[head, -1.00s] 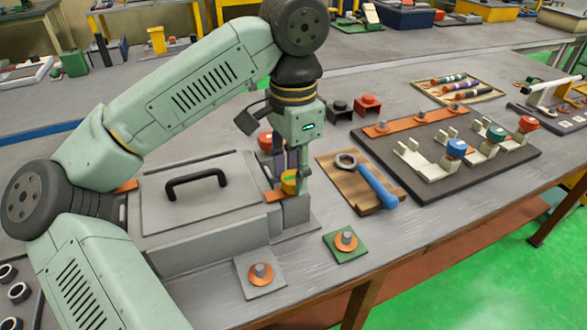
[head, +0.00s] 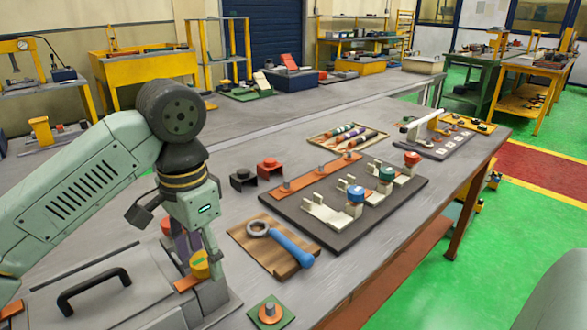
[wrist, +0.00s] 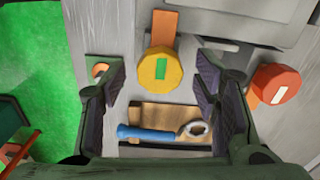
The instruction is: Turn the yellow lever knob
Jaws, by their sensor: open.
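The yellow lever knob (head: 200,265) sits beside the orange bar (head: 187,284) at the edge of the grey box. In the wrist view the round yellow knob (wrist: 160,68), with a green mark on top, lies between and just beyond my open finger pads, with its orange bar (wrist: 164,22) running up from it. My gripper (wrist: 160,88) is open and empty above it. In the head view my gripper (head: 196,246) points down at the knob and partly hides it. I cannot tell whether the fingers touch it.
A red knob (wrist: 276,84) stands to the right in the wrist view. A wooden board (head: 250,252) with a blue-handled ring tool (head: 292,250) lies nearby. A dark board (head: 395,205) holds coloured knobs. The grey box has a black handle (head: 92,290).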

